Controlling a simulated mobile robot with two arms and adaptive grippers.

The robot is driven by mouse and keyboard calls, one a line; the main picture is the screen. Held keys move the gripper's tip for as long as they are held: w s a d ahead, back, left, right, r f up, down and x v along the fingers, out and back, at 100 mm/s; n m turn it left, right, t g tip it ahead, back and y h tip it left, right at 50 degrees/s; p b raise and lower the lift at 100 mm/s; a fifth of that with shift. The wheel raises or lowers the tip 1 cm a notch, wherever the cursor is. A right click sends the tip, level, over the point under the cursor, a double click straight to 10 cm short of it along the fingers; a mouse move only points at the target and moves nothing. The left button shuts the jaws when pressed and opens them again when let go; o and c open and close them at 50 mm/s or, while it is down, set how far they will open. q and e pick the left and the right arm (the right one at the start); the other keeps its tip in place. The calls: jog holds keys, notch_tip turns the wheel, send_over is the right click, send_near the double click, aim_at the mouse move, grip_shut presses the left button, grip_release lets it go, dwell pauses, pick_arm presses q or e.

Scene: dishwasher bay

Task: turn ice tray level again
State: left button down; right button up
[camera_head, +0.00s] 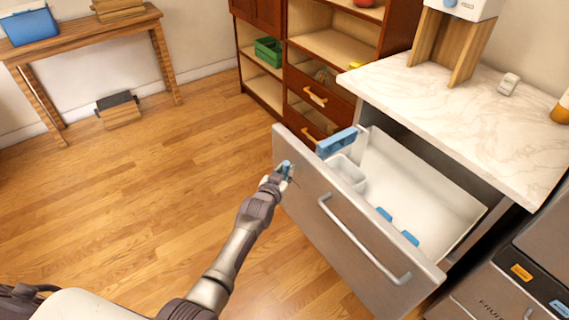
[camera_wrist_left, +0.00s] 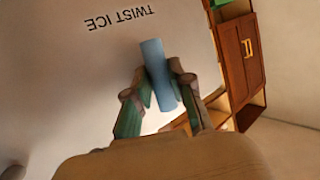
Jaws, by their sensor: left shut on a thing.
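My left gripper (camera_head: 284,174) is at the upper left part of the open drawer's front (camera_head: 340,215). It is shut on a slim blue knob (camera_head: 288,168) there. In the left wrist view the blue knob (camera_wrist_left: 158,75) stands between the two fingers, under the upside-down lettering TWIST ICE. The blue ice tray (camera_head: 337,140) sits inside the drawer at its left end, just behind the knob. It looks tilted, though its cells cannot be made out. A white bin (camera_head: 346,173) is below and beside it. My right gripper is not in view.
The drawer has a long bar handle (camera_head: 362,240) and two small blue pieces (camera_head: 384,214) inside. A marble counter (camera_head: 455,110) overhangs it behind. A wooden cabinet (camera_head: 310,75) stands beyond.

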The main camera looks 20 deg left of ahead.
pick_arm(q)
jog(key=shift+a+r+n+g+p, duration=0.1)
jog(key=shift+r+n+g+p, duration=0.25)
jog(key=shift+n+g+p, duration=0.35)
jog(key=shift+w+n+g+h+p, duration=0.1)
jog(key=shift+n+g+h+p, duration=0.3)
jog(key=shift+h+p, duration=0.15)
jog(key=shift+f+n+g+h, duration=0.15)
jog(key=shift+n+g+h, duration=0.2)
jog(key=shift+n+g, duration=0.2)
jog(key=shift+w+a+f+n+g+h+b, duration=0.1)
jog(key=shift+w+a+n+g+h+b, duration=0.05)
jog(key=shift+n+g+h+b, duration=1.5)
jog(key=shift+n+h+b, duration=0.15)
jog(key=shift+h, duration=0.1)
jog(key=n+g+h+b, duration=0.1)
jog(key=n+h+b, duration=0.1)
jog(key=b, duration=0.1)
jog(key=shift+w+a+g, duration=0.15)
jog(key=shift+g, duration=0.25)
jog(key=shift+n+g+h+b, duration=0.3)
jog(key=shift+n+h+b, duration=0.25)
jog(key=shift+h+b, duration=0.6)
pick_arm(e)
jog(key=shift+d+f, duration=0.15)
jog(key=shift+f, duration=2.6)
